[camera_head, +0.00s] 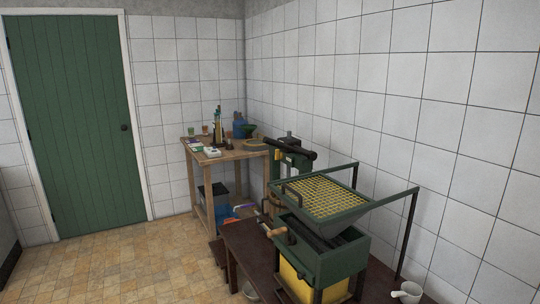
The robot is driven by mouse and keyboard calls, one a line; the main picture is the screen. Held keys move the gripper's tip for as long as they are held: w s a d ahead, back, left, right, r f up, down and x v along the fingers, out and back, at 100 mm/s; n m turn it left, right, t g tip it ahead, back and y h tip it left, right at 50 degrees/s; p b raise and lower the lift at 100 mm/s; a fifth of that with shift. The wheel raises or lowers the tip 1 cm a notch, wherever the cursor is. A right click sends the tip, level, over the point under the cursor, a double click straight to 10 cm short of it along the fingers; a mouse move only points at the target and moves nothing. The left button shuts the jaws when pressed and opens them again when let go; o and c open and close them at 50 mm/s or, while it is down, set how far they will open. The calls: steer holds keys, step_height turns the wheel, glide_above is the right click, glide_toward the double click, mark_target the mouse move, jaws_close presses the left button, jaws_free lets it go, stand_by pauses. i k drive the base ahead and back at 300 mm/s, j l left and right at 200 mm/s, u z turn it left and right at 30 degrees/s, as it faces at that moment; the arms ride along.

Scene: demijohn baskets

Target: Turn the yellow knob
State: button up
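No thing in view can be clearly made out as the yellow knob. A small yellow part (278,154) shows at the left end of a black bar on a green machine (292,172) by the right wall; it is too small to tell whether it is a knob. In front of that machine stands a green crusher with a yellow grid (328,196) on top and a crank with a tan wooden handle (277,231). My gripper is not in view.
A dark table (250,242) carries the crusher, with a yellow bin (300,284) below its body and a white mug (407,293) at right. A wooden table (190,140) with bottles stands in the corner. The tiled floor (130,265) before the green door (78,120) is clear.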

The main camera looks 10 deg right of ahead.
mark_target(278, 154)
steer(key=i+j, duration=0.2)
steer(key=j, duration=0.2)
steer(key=i+j, duration=0.25)
steer(key=j, duration=0.15)
steer(key=i+j+z, duration=0.1)
steer(key=j, duration=0.3)
steer(key=i+j, duration=0.25)
steer(key=i, duration=0.25)
steer(key=i+j, duration=0.2)
steer(key=i, duration=0.3)
steer(key=i+j+z, duration=0.1)
steer(key=i+j, duration=0.15)
steer(key=i, duration=0.25)
steer(key=i+l, duration=0.2)
steer(key=i, duration=0.15)
steer(key=i+l, duration=0.15)
steer(key=i, duration=0.2)
